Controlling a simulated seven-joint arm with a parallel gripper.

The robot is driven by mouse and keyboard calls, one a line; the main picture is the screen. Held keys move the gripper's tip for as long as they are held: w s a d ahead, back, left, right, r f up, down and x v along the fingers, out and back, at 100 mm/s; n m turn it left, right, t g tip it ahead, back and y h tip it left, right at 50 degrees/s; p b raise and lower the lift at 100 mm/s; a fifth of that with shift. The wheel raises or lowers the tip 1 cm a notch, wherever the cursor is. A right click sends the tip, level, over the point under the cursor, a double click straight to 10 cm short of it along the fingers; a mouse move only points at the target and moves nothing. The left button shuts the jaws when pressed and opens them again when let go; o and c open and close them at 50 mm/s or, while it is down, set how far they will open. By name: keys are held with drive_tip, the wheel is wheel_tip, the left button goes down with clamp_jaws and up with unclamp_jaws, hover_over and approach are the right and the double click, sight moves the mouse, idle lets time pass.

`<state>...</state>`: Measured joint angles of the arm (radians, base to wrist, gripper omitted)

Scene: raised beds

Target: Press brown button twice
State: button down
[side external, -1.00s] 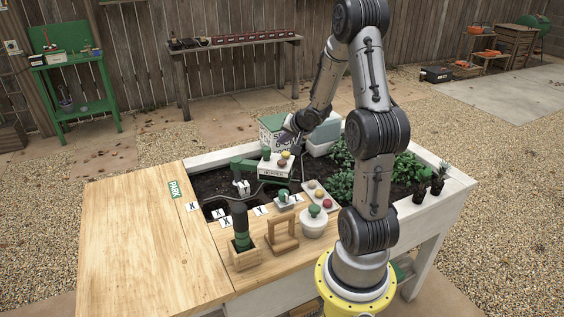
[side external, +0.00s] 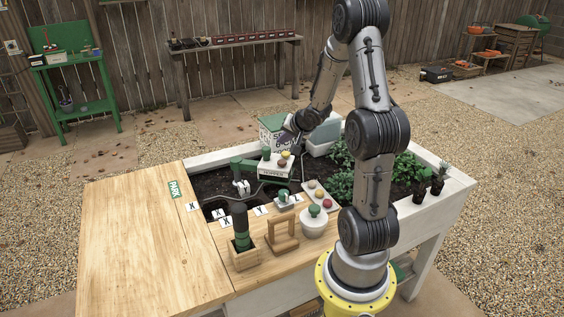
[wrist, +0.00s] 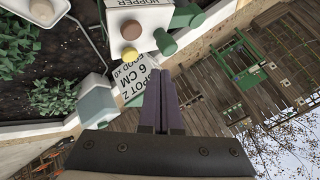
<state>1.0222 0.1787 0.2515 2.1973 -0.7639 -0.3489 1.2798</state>
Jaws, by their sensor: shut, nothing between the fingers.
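The brown button (wrist: 131,30) is a round knob on the white box marked HOPPER (wrist: 140,9). A yellow button (wrist: 129,52) sits beside it, and a green knob (wrist: 165,42) is on the same box. In the side view, the brown button (side external: 282,162) shows on the front part of the box (side external: 275,170), just below the yellow one. My gripper (wrist: 161,72) has its two dark purple fingers together with nothing between them. The fingertips are close to the buttons but apart from them in the wrist view. In the side view my gripper (side external: 288,144) is just above and behind the box.
A green and white sign box (side external: 270,128) and a grey-lidded bin (side external: 325,135) stand behind my gripper. Leafy plants (side external: 340,185) are to the right.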

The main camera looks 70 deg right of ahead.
sight(283, 164)
wheel_tip(283, 164, up, 4)
drive_tip(key=shift+f, duration=0.1)
idle(0.6)
drive_tip(key=shift+f, duration=0.1)
drive_tip(key=shift+f, duration=4.3)
drive_tip(key=shift+f, duration=0.1)
drive_tip(key=shift+f, duration=0.3)
